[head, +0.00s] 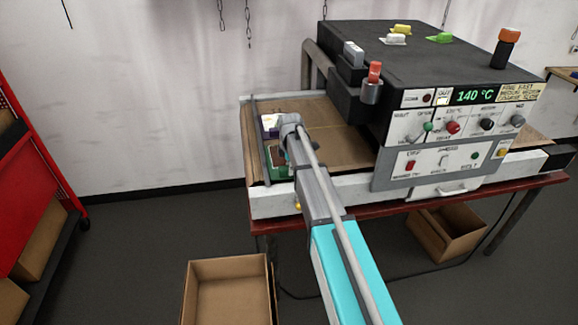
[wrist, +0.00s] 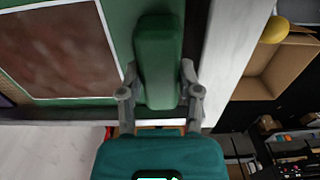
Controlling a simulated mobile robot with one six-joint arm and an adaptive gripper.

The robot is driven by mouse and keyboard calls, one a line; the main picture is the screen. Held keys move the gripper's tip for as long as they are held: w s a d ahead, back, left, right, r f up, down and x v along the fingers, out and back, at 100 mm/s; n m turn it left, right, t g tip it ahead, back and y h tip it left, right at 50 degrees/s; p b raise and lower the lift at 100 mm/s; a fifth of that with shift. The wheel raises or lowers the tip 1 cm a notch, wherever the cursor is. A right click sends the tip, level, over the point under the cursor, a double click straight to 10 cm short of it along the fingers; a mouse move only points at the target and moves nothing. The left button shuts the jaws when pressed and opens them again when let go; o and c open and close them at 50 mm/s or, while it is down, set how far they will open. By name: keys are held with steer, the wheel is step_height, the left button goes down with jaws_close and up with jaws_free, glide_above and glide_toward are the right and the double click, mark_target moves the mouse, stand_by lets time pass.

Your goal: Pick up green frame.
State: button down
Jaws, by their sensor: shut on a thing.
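The green frame (head: 273,163) lies on the left end of the brown belt in the head view, partly hidden by my arm. In the wrist view the green frame (wrist: 120,18) has a pale inner border around a brownish panel. Its raised green handle (wrist: 158,55) stands between the two grey fingers of my gripper (wrist: 160,85), which is shut on it. In the head view the fingers are hidden behind the arm's end. I cannot tell whether the frame touches the belt.
A white item with yellow and dark patches (head: 269,121) lies behind the frame. The black dryer (head: 430,75) reads 140 °C and stands over the belt (head: 340,145) on the right. Open cardboard boxes (head: 229,265) and (head: 447,232) are on the floor. A red cabinet (head: 40,150) stands left.

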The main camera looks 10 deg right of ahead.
steer(key=shift+r, duration=0.15)
step_height(320, 180, up, 10)
steer(key=p, duration=1)
steer(key=shift+a, duration=0.1)
stand_by(0.9)
